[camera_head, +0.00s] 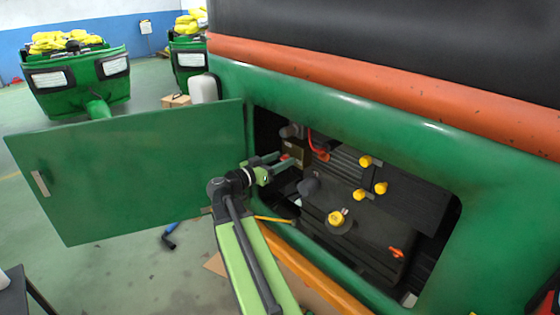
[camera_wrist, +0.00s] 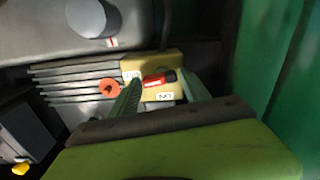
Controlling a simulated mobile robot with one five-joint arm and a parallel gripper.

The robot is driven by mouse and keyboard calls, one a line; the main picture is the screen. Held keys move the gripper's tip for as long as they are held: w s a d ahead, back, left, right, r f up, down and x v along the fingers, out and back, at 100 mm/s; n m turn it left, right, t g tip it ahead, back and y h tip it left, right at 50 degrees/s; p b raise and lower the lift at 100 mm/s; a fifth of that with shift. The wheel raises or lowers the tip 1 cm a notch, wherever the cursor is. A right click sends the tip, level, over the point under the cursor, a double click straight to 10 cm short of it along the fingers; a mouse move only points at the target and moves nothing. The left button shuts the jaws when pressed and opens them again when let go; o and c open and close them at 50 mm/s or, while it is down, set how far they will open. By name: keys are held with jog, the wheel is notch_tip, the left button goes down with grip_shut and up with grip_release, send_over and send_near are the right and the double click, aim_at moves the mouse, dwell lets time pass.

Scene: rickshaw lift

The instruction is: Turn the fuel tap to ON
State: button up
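A small red lever (camera_wrist: 159,80), which looks like the fuel tap, sits on a yellow block (camera_wrist: 178,60) in the wrist view. Contact is hard to tell. In the head view my gripper (camera_head: 281,161) reaches into the engine bay at its left side, and the red lever (camera_head: 285,157) is a small spot near the fingertips, partly hidden.
The green door (camera_head: 130,170) stands open to the left of the bay. Several yellow caps, such as one (camera_head: 336,217), and an orange-red handle (camera_head: 396,252) are inside.

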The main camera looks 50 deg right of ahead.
jog(key=w+a, duration=0.1)
jog(key=a, duration=1.6)
jog(key=shift+a, duration=0.2)
jog(key=shift+w, duration=0.1)
